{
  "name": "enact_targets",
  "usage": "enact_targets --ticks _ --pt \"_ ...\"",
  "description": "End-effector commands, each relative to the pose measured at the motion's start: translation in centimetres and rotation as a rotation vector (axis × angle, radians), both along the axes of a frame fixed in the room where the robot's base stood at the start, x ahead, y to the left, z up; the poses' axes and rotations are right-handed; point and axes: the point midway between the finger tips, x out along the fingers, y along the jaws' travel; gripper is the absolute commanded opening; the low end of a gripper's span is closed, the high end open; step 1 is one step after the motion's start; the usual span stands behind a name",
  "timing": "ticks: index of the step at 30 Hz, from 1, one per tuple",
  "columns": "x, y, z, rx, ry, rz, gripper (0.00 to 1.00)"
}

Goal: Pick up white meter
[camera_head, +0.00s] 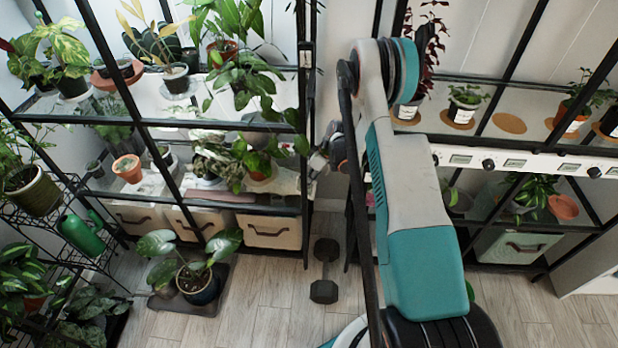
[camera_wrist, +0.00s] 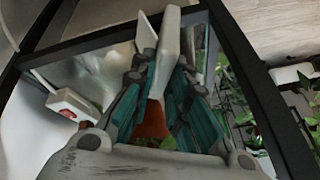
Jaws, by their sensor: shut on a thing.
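My gripper (camera_wrist: 168,68) fills the middle of the wrist view, with its teal and grey fingers closed around a slim white piece, which I take as the white meter (camera_wrist: 169,32). The meter sticks out past the fingertips; its lower part is hidden between the fingers. A second flat white piece (camera_wrist: 147,32) shows just left of it; I cannot tell whether it belongs to the meter. In the head view my gripper (camera_head: 330,150) is small and partly hidden behind my arm, by the right post of the left shelf. The meter is not clear there.
Black-framed shelves with glass boards (camera_head: 225,115) hold several potted plants. A white strip with small screens and black knobs (camera_head: 540,163) runs along the right shelf. A dumbbell (camera_head: 325,270) and a potted plant (camera_head: 198,281) stand on the floor. Black frame bars (camera_wrist: 275,95) pass close to my gripper.

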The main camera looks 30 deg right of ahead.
Motion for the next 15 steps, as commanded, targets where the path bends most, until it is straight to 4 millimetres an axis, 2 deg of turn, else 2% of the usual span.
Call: enact_targets --ticks 5,6,9,15 --pt "0.01 0.02 0.01 0.000 0.000 0.000 0.00" --pt "0.01 0.02 0.01 0.000 0.000 0.000 0.17" --pt "0.01 0.02 0.01 0.000 0.000 0.000 0.38" --pt "0.01 0.00 0.00 0.000 0.000 0.000 0.38"
